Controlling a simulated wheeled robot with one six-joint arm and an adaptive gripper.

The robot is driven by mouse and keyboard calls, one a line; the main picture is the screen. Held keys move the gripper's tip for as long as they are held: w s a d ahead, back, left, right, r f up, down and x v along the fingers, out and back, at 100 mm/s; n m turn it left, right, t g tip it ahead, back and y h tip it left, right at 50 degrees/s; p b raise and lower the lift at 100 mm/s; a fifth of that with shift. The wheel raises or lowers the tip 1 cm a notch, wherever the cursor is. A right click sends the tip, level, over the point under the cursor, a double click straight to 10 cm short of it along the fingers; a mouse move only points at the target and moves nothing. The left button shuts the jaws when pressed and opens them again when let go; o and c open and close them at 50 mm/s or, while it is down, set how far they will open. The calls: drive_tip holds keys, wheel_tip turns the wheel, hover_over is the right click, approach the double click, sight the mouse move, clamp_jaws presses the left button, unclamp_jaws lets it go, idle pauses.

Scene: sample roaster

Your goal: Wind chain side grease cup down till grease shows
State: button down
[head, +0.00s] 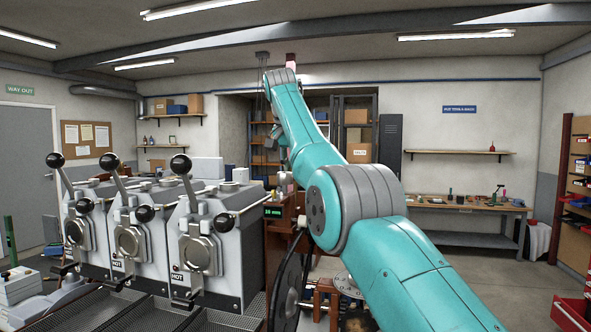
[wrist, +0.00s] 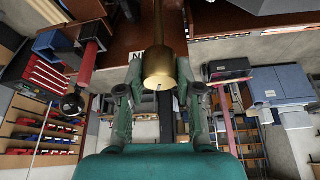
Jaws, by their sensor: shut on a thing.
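A brass grease cup (wrist: 158,62) is in the middle of the wrist view, its round end facing the camera. A tiny pale mark shows near the rim of that end; I cannot tell whether it is grease. My gripper (wrist: 158,88) has one finger on each side of the cup and is shut on it. The cup cannot be made out there. Whether it is the chain side one cannot be told.
Three roaster units (head: 132,240) with black-knobbed levers stand close on the left. A dark wheel (head: 287,292) is below my arm at the brown machine. A workbench (head: 465,205) with tools is at the back right. Open floor lies in front of it.

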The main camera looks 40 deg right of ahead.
drive_tip(key=c, duration=0.8)
unclamp_jaws()
drive_tip(key=shift+o, duration=0.2)
